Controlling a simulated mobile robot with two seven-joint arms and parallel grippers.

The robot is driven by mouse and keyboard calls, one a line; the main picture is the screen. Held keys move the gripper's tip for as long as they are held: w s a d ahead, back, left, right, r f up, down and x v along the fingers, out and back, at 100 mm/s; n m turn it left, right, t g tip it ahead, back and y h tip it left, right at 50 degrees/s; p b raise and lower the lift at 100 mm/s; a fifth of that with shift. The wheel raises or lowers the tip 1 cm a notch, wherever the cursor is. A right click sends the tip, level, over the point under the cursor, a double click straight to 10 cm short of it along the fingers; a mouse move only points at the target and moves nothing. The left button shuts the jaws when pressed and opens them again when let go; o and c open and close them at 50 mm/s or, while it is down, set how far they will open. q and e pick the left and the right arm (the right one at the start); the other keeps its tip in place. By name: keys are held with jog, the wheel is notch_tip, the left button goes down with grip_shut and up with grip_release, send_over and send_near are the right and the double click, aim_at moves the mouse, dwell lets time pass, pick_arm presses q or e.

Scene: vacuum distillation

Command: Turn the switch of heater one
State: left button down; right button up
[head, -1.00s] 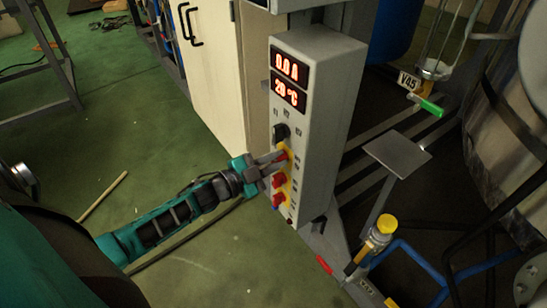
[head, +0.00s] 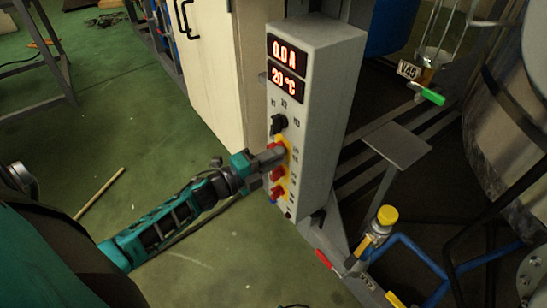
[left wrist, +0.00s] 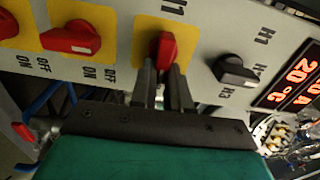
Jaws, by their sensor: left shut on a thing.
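The grey control box (head: 318,110) stands in the middle of the head view, with several knobs down its front. My left gripper (head: 278,153) is shut on the top red switch, just below a black knob (head: 279,124). In the left wrist view, the fingers (left wrist: 164,75) stand on both sides of this red switch (left wrist: 164,47), which lies along the finger direction. The neighbouring red switch (left wrist: 70,39) lies crosswise, by ON and OFF labels. The held switch is mostly hidden by the gripper in the head view. My right gripper does not show.
The red display (head: 286,66) reads 0.0 A and 20 °C. A cream cabinet (head: 215,70) stands left of the box. A small metal plate (head: 397,146), a yellow-capped valve (head: 385,218) and blue pipes are at right. The green floor at left is mostly clear.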

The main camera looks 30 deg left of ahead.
pick_arm(q)
jog(key=shift+f, duration=0.1)
dwell(0.3)
jog(key=c, duration=1.1)
grip_release()
jog(key=shift+s, duration=0.1)
jog(key=p+v, duration=0.1)
jog(key=v, duration=1.1)
jog(key=shift+s+a+p, duration=0.15)
jog(key=shift+s+p, duration=0.2)
jog(key=shift+p, duration=0.05)
